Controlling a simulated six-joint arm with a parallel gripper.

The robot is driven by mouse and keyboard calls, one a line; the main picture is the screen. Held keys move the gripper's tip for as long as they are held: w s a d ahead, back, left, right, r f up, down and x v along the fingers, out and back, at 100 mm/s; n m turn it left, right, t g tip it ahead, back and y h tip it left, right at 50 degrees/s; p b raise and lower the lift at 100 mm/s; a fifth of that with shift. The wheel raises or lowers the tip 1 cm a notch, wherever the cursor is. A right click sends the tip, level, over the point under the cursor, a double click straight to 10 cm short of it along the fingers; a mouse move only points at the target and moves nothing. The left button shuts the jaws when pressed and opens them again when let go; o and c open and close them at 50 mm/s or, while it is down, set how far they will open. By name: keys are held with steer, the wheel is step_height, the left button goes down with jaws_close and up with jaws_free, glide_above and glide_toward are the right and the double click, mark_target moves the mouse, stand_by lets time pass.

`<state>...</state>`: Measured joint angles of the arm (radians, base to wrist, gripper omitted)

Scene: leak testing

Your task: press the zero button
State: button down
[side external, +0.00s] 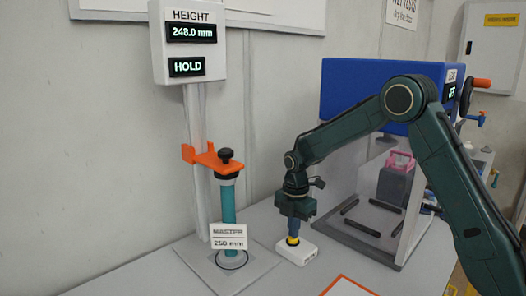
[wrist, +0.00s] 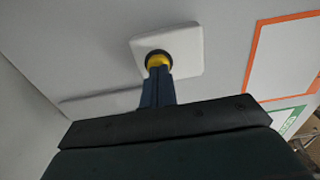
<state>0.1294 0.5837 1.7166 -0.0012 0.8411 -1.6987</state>
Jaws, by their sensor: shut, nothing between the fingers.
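The zero button is a yellow button with a dark ring (side external: 292,241) on a small white box (side external: 297,254) on the table. In the wrist view the yellow button (wrist: 157,60) shows at the fingertips, on the white box (wrist: 185,45). My gripper (side external: 293,235) points down with its blue fingers shut and empty. The fingertips are right over the button and appear to touch it; I cannot tell if it is pressed down. The height gauge display (side external: 191,33) reads 248.0 mm, and the panel below it (side external: 187,67) reads HOLD.
Left of the box, the gauge's orange arm (side external: 212,160) rests at the top of a teal column (side external: 229,203) beside a "MASTER 250 mm" card (side external: 229,238). A blue-topped chamber (side external: 368,92) holding a grey and pink container (side external: 396,180) stands behind my arm. An orange-framed sheet (side external: 347,287) lies in front.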

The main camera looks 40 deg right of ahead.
steer(key=shift+s+f, duration=0.15)
steer(key=shift+f, duration=1.05)
steer(key=shift+r, duration=0.7)
step_height(320, 180, up, 14)
steer(key=shift+w, duration=0.35)
steer(key=shift+s+r, duration=0.1)
steer(key=shift+r, duration=0.05)
